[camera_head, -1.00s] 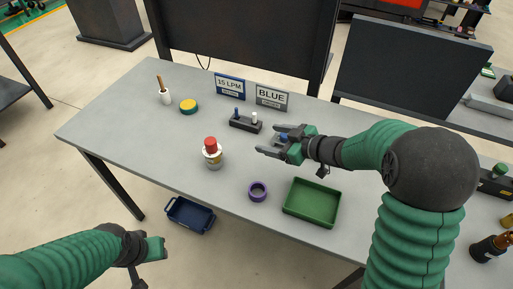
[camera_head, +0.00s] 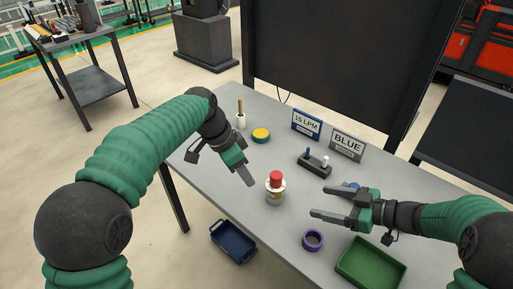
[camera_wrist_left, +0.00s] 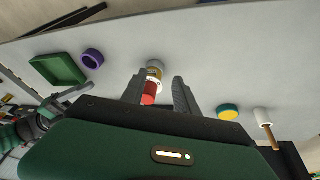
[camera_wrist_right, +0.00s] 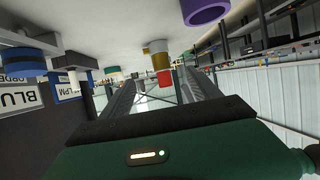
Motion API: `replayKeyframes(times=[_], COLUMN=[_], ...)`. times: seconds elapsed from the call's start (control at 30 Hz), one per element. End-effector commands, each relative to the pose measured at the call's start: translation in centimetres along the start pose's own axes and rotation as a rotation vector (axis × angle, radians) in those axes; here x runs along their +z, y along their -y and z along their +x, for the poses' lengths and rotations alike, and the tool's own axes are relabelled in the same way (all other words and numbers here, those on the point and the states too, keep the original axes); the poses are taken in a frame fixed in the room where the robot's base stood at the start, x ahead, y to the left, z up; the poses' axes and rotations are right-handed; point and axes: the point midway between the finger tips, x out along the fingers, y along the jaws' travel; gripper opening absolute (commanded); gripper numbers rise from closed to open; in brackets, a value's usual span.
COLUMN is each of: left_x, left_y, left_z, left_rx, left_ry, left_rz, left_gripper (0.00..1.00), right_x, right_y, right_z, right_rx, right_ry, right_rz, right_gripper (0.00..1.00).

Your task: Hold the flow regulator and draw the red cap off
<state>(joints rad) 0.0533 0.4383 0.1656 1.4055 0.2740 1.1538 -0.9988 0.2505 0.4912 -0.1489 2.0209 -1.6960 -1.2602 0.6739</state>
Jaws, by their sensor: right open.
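The flow regulator (camera_head: 274,197) stands upright on the table, with a white collar, a yellowish body and a red cap (camera_head: 276,177) on top. My left gripper (camera_head: 250,182) is open just left of it, apart from it. In the left wrist view the red cap (camera_wrist_left: 149,93) shows between the fingers, seen beyond them. My right gripper (camera_head: 322,203) is open and empty to the right of the regulator, fingers pointing at it. In the right wrist view the regulator (camera_wrist_right: 159,60) and red cap (camera_wrist_right: 165,78) appear upside down beyond the open fingers.
A purple ring (camera_head: 312,240) and green tray (camera_head: 368,262) lie at the front right. A blue bin (camera_head: 233,241) is below the table's front edge.

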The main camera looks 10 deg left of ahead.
Motion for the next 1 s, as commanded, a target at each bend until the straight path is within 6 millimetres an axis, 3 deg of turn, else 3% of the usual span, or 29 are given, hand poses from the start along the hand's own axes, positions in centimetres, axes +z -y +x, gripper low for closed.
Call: replayKeyframes(times=[0.1,0.2,0.37,0.47,1.0], left_x=[-3.5,-5.1,-6.0,-6.0,-6.0], left_y=[0.5,0.4,0.2,0.2,0.2], left_z=[-2.3,-3.8,-4.8,-4.8,-4.8], left_rx=[0.058,0.087,0.104,0.104,0.102], left_ry=[-0.066,-0.106,-0.134,-0.134,-0.133], left_rz=[0.198,0.320,0.398,0.401,0.398], left_gripper=[0.36,0.36,0.36,0.36,0.36], right_x=[0.0,0.0,0.0,0.0,0.0], right_y=[0.0,0.0,0.0,0.1,0.1], right_z=[0.0,0.0,0.3,1.5,13.8], right_rx=[0.000,0.000,0.000,-0.003,-0.002], right_ry=[0.000,0.000,0.000,0.000,0.000], right_rz=[0.000,0.000,0.000,0.000,-0.001], right_gripper=[0.72,0.72,0.72,0.72,0.72])
